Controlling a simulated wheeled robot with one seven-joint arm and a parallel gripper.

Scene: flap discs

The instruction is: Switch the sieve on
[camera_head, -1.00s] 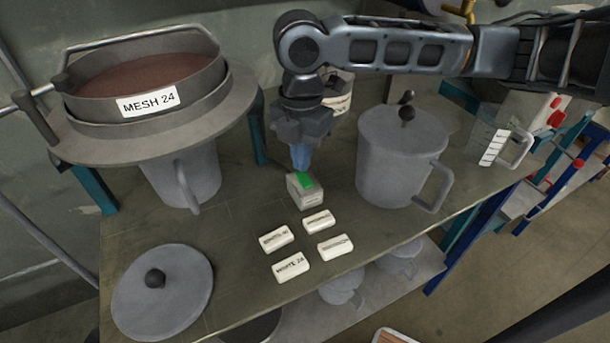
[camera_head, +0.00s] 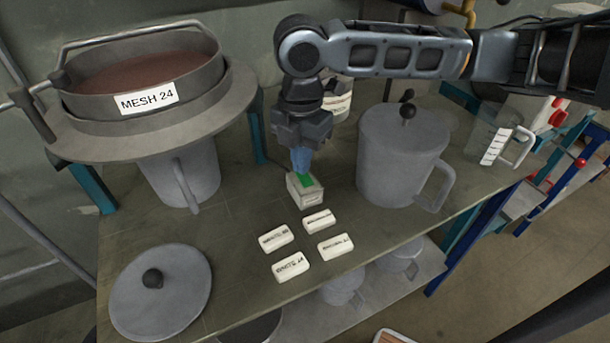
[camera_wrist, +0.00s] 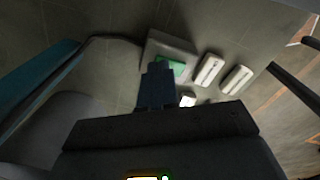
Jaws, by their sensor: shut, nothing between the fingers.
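The sieve (camera_head: 150,95) is a round metal pan labelled MESH 24 with reddish-brown material in it, on a stand at the left in the head view. A small pale switch box (camera_head: 306,194) with a green button (camera_head: 305,181) sits on the bench in front of the stand. The box also shows in the wrist view (camera_wrist: 160,47), with its green button (camera_wrist: 176,66) partly covered by my fingers. My gripper (camera_head: 301,168) is shut and empty, pointing down with its blue fingertips at the button. I cannot tell whether they touch it.
A lidded grey pot (camera_head: 398,160) stands close to the right of my gripper. Several white labelled tags (camera_head: 291,266) lie in front of the switch box. A round lid (camera_head: 160,292) lies at the front left. A clear measuring jug (camera_head: 490,140) stands at the right.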

